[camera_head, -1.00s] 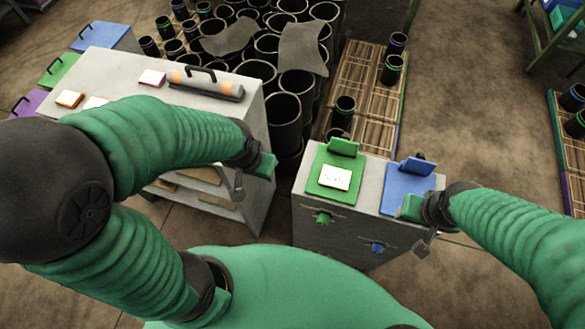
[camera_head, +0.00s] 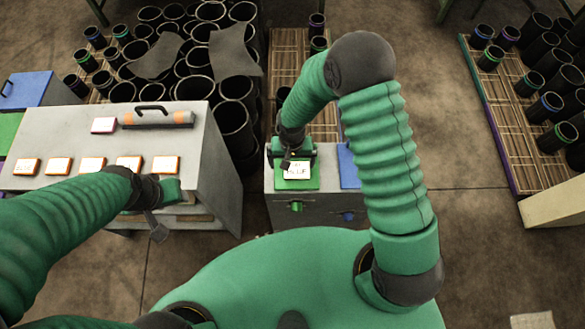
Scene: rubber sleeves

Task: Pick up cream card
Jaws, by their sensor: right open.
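A cream card (camera_head: 297,171) with dark writing lies on the green panel (camera_head: 285,184) on top of a grey box. My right gripper (camera_head: 291,156) is directly over the card's far edge, pointing down. It is open, with nothing seen between its jaws. Its wrist hides part of the card's far side, and I cannot tell whether the fingers touch it. My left gripper (camera_head: 170,190) hangs at the front edge of the grey bench on the left. Its fingers are too unclear to tell open from shut.
The grey bench (camera_head: 60,140) bears several orange-edged cards (camera_head: 165,164), a pink-edged card (camera_head: 104,125) and an orange-grey cylinder (camera_head: 155,118). A blue panel (camera_head: 348,168) lies right of the green one. Black sleeves (camera_head: 232,125) stand behind. A wooden pallet (camera_head: 510,125) is at right.

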